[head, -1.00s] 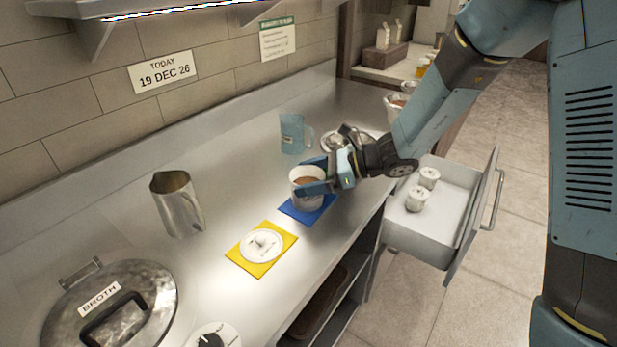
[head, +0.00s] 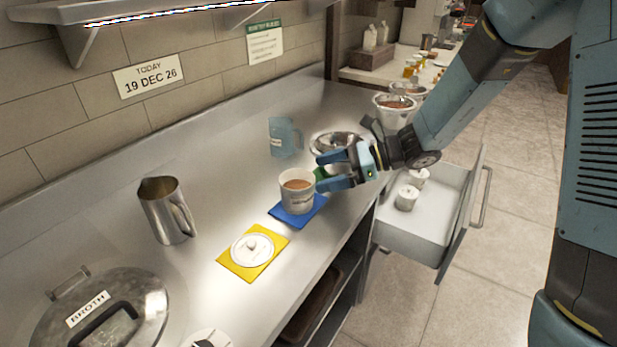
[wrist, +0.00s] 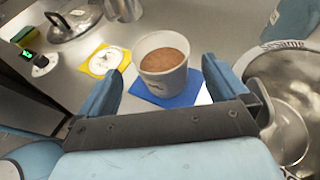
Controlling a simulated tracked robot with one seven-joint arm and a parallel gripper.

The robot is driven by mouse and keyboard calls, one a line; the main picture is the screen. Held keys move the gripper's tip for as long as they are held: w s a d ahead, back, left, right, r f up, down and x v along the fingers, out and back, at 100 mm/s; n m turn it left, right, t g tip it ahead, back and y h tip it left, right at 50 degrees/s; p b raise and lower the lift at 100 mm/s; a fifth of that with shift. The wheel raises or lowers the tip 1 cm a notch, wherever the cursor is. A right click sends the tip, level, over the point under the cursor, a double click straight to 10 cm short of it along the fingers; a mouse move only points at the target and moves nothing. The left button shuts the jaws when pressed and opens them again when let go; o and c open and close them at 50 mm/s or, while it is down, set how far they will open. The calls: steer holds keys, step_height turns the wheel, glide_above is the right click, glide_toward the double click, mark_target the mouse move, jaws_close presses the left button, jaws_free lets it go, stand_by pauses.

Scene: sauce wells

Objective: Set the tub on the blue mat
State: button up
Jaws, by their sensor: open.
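The tub (head: 296,191) is white, upright and full of a brown sauce. It stands on the blue mat (head: 305,215), and mat shows around its base on the near and right sides. In the wrist view the tub (wrist: 162,62) stands ahead of my gripper, with the blue mat (wrist: 180,97) under it. My gripper (head: 325,172) is open and empty, just right of the tub in the head view. In the wrist view my gripper's fingers (wrist: 158,92) are spread wide, with the tub beyond them.
A white lid (head: 252,249) lies on a yellow mat (head: 234,267) beside the blue one. An open drawer (head: 425,226) holds small white tubs.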

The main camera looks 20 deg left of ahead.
steer(key=v, duration=0.4)
steer(key=shift+w+d+r, duration=0.1)
steer(key=shift+d, duration=0.25)
steer(key=s+d+r+n+t+h, duration=0.3)
steer(key=s+d+r+n+h, duration=0.1)
steer(key=d, duration=0.7)
steer(key=s+d+r+n+t+h, duration=0.3)
steer(key=s+d+r+n+h, duration=0.2)
steer(key=d, duration=0.6)
steer(key=s+d+r+n+t+h, duration=0.3)
steer(key=s+d+r+n+h, duration=0.1)
steer(key=d, duration=0.7)
steer(key=s+r+n, duration=0.1)
steer(key=s+r, duration=0.1)
steer(key=s, duration=0.1)
steer(key=shift+n, duration=0.4)
